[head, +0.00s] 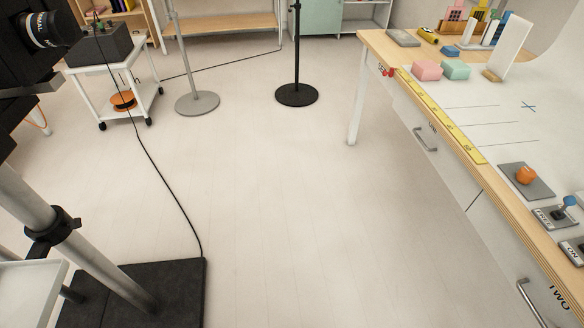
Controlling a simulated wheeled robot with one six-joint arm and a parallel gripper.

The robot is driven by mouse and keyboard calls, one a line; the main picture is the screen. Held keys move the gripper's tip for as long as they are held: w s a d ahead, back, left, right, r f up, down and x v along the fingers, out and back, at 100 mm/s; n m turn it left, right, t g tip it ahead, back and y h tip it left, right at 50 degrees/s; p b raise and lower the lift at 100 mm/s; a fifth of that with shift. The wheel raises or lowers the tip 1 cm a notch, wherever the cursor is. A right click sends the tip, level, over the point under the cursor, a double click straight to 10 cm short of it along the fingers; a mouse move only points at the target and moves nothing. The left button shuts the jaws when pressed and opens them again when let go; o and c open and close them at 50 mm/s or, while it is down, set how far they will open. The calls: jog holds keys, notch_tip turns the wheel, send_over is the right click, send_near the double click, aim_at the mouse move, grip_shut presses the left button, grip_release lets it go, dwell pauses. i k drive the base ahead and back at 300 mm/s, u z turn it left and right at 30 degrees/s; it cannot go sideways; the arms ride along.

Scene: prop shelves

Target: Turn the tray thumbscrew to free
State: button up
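A grey plate (541,217) marked with a word that looks like "FREE" lies at the right edge of the view, on the near part of the workbench. A blue-topped knob (569,201) on a dark stem stands on that plate. I cannot tell for certain that it is the tray thumbscrew, nor which way it is set. Just behind it, an orange knob (526,175) sits on another grey plate (512,171). A further plate marked "ON" (572,251) is partly cut off by the right edge. My gripper is not in view.
The wooden-edged workbench (376,45) runs along the right, with drawer handles (426,140) on its front. Pink (427,70) and teal (456,70) blocks stand farther back. A camera rig (50,40) and cart (112,80) stand left.

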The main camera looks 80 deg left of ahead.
aim_at(75, 224)
jog(key=i, duration=0.2)
jog(key=u, duration=3.95)
jog(key=k, duration=1.3)
jog(key=z, duration=0.7)
jog(key=i, duration=0.6)
jog(key=z, duration=0.7)
jog(key=i, duration=0.7)
jog(key=u, duration=0.5)
jog(key=i, duration=0.6)
jog(key=u, duration=0.7)
